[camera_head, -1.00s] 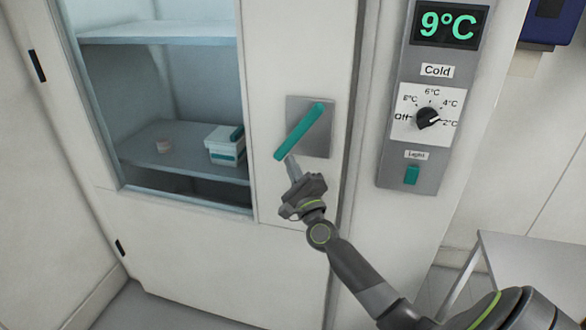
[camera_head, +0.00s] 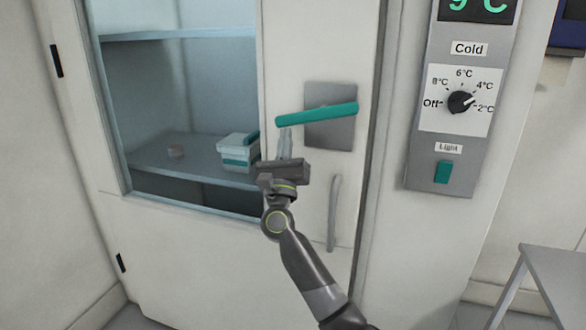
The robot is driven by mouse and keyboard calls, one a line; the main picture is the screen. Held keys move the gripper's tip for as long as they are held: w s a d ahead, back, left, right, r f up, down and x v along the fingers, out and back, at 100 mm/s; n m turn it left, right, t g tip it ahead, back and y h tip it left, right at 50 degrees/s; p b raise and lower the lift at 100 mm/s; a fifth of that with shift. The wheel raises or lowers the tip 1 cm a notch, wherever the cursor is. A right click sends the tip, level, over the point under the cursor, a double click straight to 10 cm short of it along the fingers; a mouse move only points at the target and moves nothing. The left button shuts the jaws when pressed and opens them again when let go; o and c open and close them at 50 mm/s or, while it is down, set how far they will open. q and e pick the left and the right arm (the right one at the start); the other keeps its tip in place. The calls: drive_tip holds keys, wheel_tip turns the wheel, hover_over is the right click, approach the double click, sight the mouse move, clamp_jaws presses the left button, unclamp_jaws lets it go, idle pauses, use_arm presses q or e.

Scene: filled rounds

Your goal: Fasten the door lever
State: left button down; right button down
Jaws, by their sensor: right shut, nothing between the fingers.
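The teal door lever (camera_head: 318,114) sits on a grey square plate (camera_head: 330,137) on the white door (camera_head: 300,50). It lies nearly level, its left end slightly lower than its right. My right gripper (camera_head: 285,135) is shut and empty. Its fingertips are just below the lever's left part, at or very close to its underside; I cannot tell whether they touch. My left gripper is not in view.
A grey vertical handle (camera_head: 334,212) is on the door below the plate. A control panel (camera_head: 460,120) with dial and light switch is to the right. A grey table (camera_head: 560,270) stands at lower right. Boxes (camera_head: 238,150) show through the door window.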

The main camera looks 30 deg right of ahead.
drive_tip(key=m+g+h, duration=0.1)
drive_tip(key=r+m+g+h+b, duration=0.1)
drive_tip(key=m, duration=0.1)
drive_tip(key=m+h, duration=0.1)
drive_tip(key=shift+w+a+r+m+g+h+b, duration=0.15)
drive_tip(key=shift+w+a+m+g+h+b, duration=0.15)
drive_tip(key=shift+w+a+g+h+b, duration=0.1)
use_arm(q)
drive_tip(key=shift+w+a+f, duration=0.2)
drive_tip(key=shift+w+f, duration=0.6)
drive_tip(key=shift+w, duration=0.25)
use_arm(e)
drive_tip(key=shift+w+r, duration=0.1)
drive_tip(key=shift+r, duration=0.55)
